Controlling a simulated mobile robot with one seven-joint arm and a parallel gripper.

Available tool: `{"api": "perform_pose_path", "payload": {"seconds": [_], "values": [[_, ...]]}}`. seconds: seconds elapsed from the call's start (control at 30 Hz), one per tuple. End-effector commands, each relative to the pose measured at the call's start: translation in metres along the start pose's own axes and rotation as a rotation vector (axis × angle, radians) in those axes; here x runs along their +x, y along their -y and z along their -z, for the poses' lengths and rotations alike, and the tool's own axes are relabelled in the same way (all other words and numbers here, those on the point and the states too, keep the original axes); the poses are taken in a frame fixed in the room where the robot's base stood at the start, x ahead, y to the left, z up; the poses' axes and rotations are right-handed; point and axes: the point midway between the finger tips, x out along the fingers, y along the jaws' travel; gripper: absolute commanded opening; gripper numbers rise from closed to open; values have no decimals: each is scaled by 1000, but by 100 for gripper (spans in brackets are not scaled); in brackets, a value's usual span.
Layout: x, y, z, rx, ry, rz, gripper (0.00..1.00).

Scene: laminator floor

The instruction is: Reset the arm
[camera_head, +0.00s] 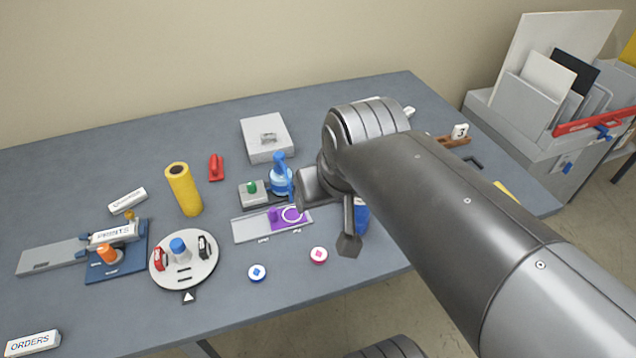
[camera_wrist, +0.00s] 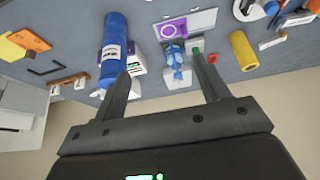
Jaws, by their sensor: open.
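My arm reaches in from the lower right over the grey-blue table (camera_head: 90,180) in the head view. Its wrist is bent, and my gripper (camera_head: 349,240) points down near the table's front edge, partly hidden by the arm. In the wrist view my gripper (camera_wrist: 160,66) is open, with its two dark fingers wide apart and nothing held between them. A blue bottle (camera_wrist: 114,45) shows beyond the left finger; in the head view only a blue sliver (camera_head: 361,217) shows behind my gripper. I cannot tell its exact distance from the fingers.
A purple plate fixture, blue-handled press (camera_head: 280,178), white box (camera_head: 267,139), yellow cylinder (camera_head: 184,190), round turntable (camera_head: 184,259) and blue fixture (camera_head: 118,262) stand left of my gripper. Two small discs lie near the front edge. A file bin (camera_head: 510,125) stands right.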

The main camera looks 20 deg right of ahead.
Motion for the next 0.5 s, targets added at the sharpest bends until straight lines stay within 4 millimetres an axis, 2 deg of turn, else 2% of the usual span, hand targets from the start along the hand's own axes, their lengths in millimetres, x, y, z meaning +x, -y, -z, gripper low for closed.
{"api": "perform_pose_path", "payload": {"seconds": [0.03,0.17,0.5], "values": [[1,0,-9,0,-9,-1,68],[4,0,-20,-1,-18,-1,68],[5,0,-21,-1,-18,-1,68]]}}
